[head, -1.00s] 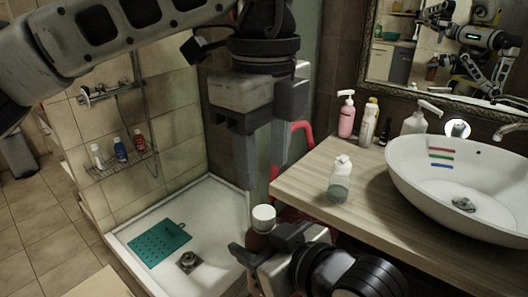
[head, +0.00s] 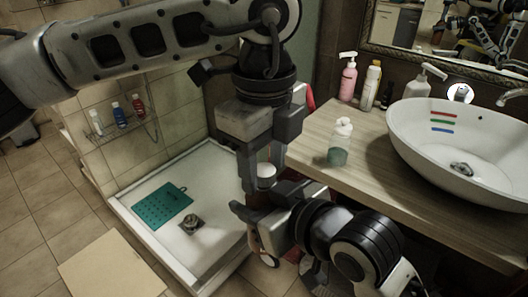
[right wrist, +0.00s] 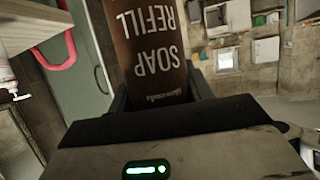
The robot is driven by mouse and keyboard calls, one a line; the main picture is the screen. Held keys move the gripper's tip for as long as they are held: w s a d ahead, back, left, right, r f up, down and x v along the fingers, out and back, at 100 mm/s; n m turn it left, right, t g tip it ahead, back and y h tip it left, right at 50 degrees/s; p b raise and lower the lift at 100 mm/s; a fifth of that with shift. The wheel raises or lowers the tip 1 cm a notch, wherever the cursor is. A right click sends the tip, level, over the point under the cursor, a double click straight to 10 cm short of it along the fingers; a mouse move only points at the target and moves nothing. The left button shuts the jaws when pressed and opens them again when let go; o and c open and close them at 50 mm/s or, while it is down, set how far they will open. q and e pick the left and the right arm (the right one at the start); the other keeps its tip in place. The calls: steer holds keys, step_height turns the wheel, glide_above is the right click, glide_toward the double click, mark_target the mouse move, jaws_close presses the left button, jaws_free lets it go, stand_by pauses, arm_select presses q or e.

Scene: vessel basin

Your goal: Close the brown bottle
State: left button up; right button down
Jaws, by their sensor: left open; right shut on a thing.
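The brown bottle (right wrist: 150,50) carries white "SOAP REFILL" lettering, upside down in the right wrist view. My right gripper (head: 262,213) is shut on the bottle and holds it up in front of the shower tray. A white cap (head: 266,170) sits at the top of the bottle; how tightly it sits cannot be told. My left gripper (head: 264,174) points down from above and is open. Its two fingers are on either side of the cap, and I cannot tell whether they touch it. The right gripper hides most of the bottle in the head view.
A wooden counter (head: 335,115) at the right bears a clear soap dispenser (head: 339,143), a white basin (head: 470,140) and a pink pump bottle (head: 348,77). The shower tray (head: 225,225) with a green mat (head: 161,205) lies lower left.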

arm_select(q)
jaws_close()
steer(key=m, duration=0.6)
steer(key=shift+m, duration=0.3)
steer(key=shift+o, duration=0.3)
jaws_free()
